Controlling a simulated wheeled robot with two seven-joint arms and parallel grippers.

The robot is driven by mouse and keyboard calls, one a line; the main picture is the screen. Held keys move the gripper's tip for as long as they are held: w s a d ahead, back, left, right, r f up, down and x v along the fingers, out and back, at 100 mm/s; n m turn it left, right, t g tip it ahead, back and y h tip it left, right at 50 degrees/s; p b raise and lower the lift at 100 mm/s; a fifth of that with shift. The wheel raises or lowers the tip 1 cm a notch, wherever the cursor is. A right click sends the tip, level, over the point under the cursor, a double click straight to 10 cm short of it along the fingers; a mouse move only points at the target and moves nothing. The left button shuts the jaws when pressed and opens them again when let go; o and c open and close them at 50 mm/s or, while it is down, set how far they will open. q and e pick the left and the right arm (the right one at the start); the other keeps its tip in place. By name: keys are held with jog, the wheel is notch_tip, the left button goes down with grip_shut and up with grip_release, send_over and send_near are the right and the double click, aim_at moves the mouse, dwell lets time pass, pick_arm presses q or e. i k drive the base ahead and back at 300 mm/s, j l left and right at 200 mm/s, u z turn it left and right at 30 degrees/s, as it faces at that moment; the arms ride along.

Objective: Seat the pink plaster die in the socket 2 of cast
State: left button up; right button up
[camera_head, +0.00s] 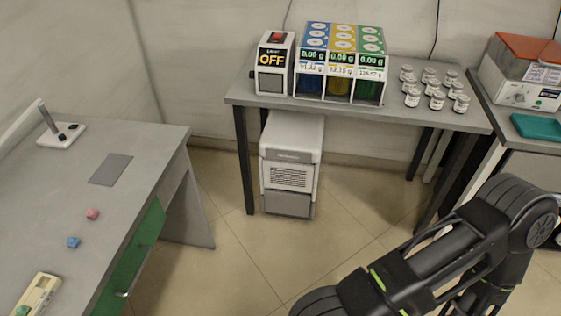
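The pink plaster die (93,213) is a small pink block on the grey desk at the left. It lies free, with nothing touching it. A beige block (48,288), which may be the cast, lies at the desk's near left, cut off by the picture's lower edge. A green piece (22,311) shows at its near end. Its sockets are too small and cut off to tell apart. My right arm fills the lower right, but its gripper is not visible. My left gripper is not in view.
A blue block (73,242) lies close to the pink die. A grey pad (110,170) and a white stand (62,135) are farther back on the desk (140,140). A back table (240,98) holds machines and several jars (412,97). Open floor lies between.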

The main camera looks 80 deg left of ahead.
aim_at(37, 296)
jog(key=u, duration=4.35)
